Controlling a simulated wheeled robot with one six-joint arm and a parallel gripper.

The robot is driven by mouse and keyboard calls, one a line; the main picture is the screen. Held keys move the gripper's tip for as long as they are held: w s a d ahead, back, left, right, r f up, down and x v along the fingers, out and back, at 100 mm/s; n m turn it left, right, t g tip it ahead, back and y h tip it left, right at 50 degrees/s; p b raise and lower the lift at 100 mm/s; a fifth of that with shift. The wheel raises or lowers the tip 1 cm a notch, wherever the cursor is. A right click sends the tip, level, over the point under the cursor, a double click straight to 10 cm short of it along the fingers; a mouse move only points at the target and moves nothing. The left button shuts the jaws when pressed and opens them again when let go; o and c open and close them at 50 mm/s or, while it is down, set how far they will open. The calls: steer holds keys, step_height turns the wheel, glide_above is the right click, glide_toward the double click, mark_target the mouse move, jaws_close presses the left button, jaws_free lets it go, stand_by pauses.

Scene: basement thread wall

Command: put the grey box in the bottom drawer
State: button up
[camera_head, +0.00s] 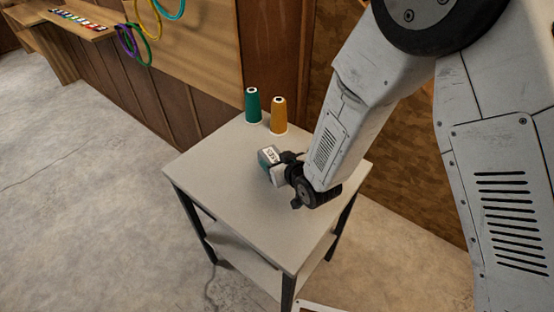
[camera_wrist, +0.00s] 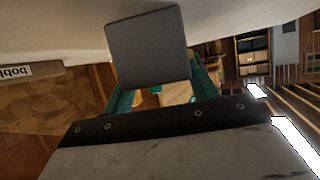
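The grey box (camera_wrist: 148,45) fills the upper middle of the wrist view, with its flat dark face toward the camera. The teal fingers of my gripper (camera_wrist: 160,82) reach it from both sides, and it appears gripped between them. In the head view, my gripper (camera_head: 268,158) is above the small table, with a white label showing at its tip. The grey box cannot be made out clearly there. No bottom drawer can be identified in either view.
A pale table (camera_head: 235,205) has a lower shelf and dark legs. A green spool (camera_head: 252,105) and an orange spool (camera_head: 278,115) stand at its back. A label reading "bobbi" (camera_wrist: 30,71), cut off, sits on a pale edge. Coloured rings (camera_head: 133,43) hang on the wall.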

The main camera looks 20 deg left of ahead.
steer(key=shift+o, duration=1.2)
steer(key=shift+d+r, duration=0.1)
steer(key=shift+r, duration=0.1)
steer(key=v, duration=1.2)
